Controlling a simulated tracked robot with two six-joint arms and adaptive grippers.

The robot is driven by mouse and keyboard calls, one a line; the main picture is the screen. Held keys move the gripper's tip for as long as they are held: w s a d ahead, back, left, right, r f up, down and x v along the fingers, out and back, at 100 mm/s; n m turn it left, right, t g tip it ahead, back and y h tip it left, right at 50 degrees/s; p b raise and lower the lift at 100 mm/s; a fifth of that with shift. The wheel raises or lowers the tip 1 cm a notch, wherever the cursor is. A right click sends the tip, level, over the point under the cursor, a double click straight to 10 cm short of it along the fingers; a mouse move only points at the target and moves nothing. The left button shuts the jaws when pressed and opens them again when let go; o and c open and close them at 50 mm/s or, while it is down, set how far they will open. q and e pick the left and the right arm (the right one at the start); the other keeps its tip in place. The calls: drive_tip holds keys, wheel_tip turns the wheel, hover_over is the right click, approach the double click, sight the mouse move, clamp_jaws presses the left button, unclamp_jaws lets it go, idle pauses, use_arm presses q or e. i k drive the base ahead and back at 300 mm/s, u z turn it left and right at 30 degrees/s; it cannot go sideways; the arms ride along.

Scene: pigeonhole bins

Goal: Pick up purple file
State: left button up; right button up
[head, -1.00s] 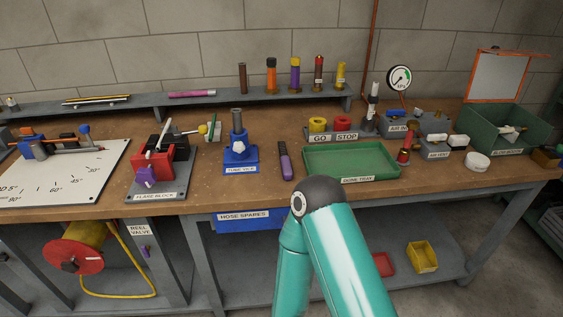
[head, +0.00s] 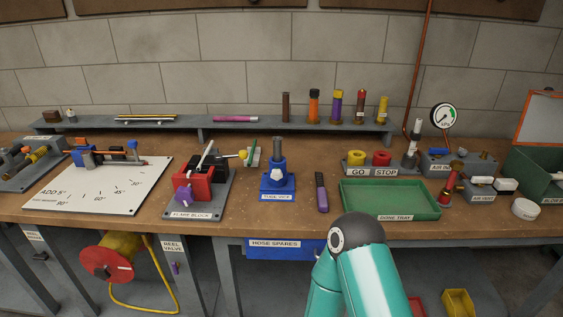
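A slim purple and dark object (head: 321,192), which looks like the purple file, lies flat on the wooden bench (head: 262,218) in the head view. It lies between the blue tube vice (head: 278,184) and the green done tray (head: 390,214), apart from both. A teal arm link of mine with a dark joint rises at the bottom, in front of the bench and right of the file. Neither gripper is in view.
The flare block (head: 195,211) and a white angle board (head: 95,200) are to the left. Red and yellow buttons (head: 368,158) stand behind the tray. A grey shelf (head: 265,128) along the back holds several upright cylinders and a pink rod (head: 235,119). Bare bench surrounds the file.

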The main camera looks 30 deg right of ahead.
sight(323, 202)
drive_tip(key=u, duration=0.9)
drive_tip(key=k, duration=1)
drive_tip(key=z, duration=1.05)
drive_tip(key=i, duration=1.3)
